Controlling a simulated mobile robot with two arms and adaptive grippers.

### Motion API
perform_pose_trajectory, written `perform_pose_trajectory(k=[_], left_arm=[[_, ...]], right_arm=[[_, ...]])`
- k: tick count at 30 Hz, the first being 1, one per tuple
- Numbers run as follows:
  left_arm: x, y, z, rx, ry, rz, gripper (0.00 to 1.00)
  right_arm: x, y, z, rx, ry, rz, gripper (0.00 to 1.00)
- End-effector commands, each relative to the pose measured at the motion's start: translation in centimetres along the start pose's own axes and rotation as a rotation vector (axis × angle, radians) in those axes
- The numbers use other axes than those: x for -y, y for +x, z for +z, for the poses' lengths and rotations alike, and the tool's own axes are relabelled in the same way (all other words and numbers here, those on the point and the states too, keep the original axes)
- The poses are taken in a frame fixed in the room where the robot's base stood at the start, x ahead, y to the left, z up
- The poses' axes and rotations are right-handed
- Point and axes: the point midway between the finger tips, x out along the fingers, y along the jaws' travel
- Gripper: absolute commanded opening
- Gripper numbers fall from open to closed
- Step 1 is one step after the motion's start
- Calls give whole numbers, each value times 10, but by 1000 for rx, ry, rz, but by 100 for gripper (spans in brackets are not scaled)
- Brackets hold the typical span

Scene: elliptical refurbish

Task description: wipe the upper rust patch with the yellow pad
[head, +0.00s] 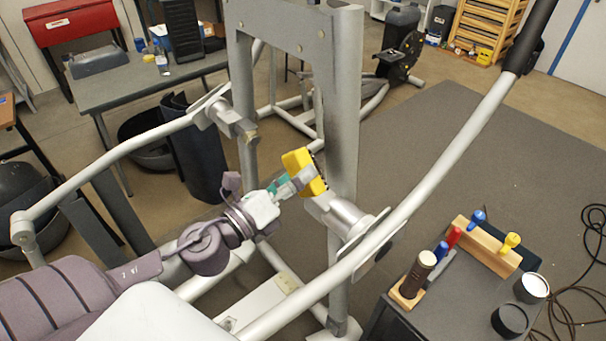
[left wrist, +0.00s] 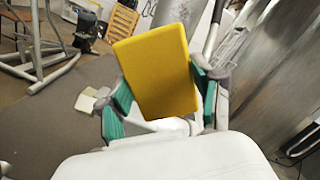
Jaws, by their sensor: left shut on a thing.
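My left gripper (head: 289,184) is shut on the yellow pad (head: 297,159), in front of the grey upright post (head: 344,100) of the elliptical frame. In the left wrist view the yellow pad (left wrist: 155,70) sits tilted between the green-lined fingers of the left gripper (left wrist: 162,96). The pad is close to the post in the head view; I cannot tell whether it touches it. I cannot make out the rust patch clearly; the pad and gripper hide part of the post. My right gripper is not in view.
Silver handle arms (head: 440,178) flank the post on both sides, with a pivot joint (head: 345,217) just below the pad. A dark cart (head: 450,305) at the lower right holds a wooden tool rack (head: 487,247) and small cans. A workbench (head: 140,84) stands at the back left.

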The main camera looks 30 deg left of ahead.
Motion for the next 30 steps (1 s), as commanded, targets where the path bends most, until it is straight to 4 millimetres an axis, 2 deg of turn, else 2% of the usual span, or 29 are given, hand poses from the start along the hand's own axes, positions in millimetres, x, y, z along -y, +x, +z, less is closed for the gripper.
perform_pose_trajectory(k=[8,18,30], left_arm=[[0,-3,0,1,0,0,38],[0,-28,3,0,0,0,38],[1,-29,4,1,0,0,38]], right_arm=[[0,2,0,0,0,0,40],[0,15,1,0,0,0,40],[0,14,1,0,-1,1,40]])
